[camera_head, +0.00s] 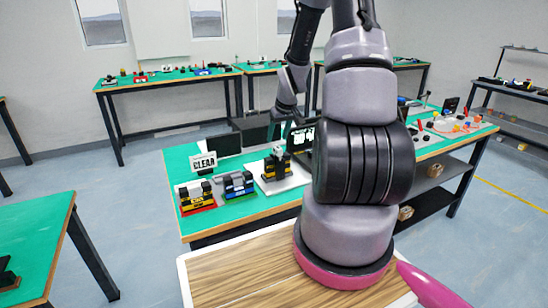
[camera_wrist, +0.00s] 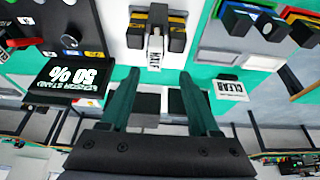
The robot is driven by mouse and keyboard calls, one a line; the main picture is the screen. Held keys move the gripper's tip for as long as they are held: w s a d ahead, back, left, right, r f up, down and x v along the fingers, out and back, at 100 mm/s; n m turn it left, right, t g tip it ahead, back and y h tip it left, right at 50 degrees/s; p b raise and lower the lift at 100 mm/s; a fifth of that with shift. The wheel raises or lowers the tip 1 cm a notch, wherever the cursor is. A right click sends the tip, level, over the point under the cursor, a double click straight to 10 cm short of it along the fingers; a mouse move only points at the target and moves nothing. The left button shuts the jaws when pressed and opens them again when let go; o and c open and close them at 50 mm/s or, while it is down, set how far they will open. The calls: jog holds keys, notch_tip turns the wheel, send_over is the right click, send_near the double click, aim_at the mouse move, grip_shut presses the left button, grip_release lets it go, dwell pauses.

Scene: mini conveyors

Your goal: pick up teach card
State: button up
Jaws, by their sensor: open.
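A small white card (camera_wrist: 155,52) with dark lettering, which I cannot read surely, stands at a black-and-yellow block unit (camera_wrist: 157,30) in the wrist view; it may be the teach card. In the head view the same unit (camera_head: 276,170) sits on a white plate on the green table, with the small white piece (camera_head: 278,150) at its top. My gripper (camera_wrist: 158,76) is open and empty. Its two dark green fingers point toward the card, one on each side of it in the picture, apart from it. In the head view my gripper (camera_head: 283,128) hangs just above the unit.
A CLEAR sign (camera_wrist: 231,86) and a black 50 % display (camera_wrist: 73,78) stand on either side. Blue (camera_head: 238,184) and red-based (camera_head: 196,195) block units stand left of the plate. My arm hides part of the green table (camera_head: 180,157).

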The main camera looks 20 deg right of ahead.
aim_at(277, 147)
jog(key=x, duration=0.4)
jog(key=d+x, duration=0.1)
jog(key=x, duration=0.1)
jog(key=shift+f, duration=0.45)
grip_shut()
